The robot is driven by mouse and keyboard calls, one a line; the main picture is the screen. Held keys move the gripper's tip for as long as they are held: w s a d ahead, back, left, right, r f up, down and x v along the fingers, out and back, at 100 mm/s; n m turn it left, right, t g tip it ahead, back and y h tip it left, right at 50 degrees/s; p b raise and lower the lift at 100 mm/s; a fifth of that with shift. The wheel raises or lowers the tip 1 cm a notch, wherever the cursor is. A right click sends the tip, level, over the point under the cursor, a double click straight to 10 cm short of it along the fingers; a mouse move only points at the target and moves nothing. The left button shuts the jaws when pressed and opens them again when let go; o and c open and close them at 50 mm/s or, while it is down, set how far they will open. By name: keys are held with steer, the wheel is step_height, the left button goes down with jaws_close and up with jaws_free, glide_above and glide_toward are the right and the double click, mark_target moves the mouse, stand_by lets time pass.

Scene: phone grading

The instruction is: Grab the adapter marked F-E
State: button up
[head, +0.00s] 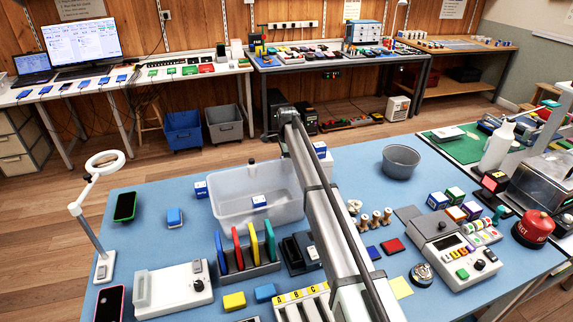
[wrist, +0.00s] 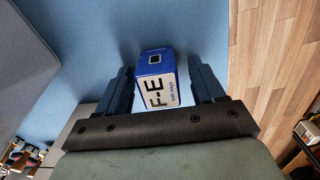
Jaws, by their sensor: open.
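The adapter marked F-E (wrist: 160,92) is a blue block with a white label face in the wrist view. It stands on the blue table (wrist: 105,50) between the two dark blue fingers of my gripper (wrist: 158,72). The fingers are open, with a gap on each side of the adapter; the right gap looks slightly wider. In the head view my arm crosses the middle and my fingers cannot be made out. Blue-and-white blocks show there left of the bin (head: 201,189) and beside my arm (head: 320,150); their marks are too small to read.
In the wrist view a pale grey surface (wrist: 22,55) rises at the left, and the table's edge with wooden floor (wrist: 265,50) lies at the right. In the head view a translucent bin (head: 228,207), a grey bowl (head: 400,161) and a lamp (head: 98,200) stand on the table.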

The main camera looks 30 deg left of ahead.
steer(key=c, duration=1)
steer(key=shift+c, duration=0.2)
steer(key=shift+r, duration=0.1)
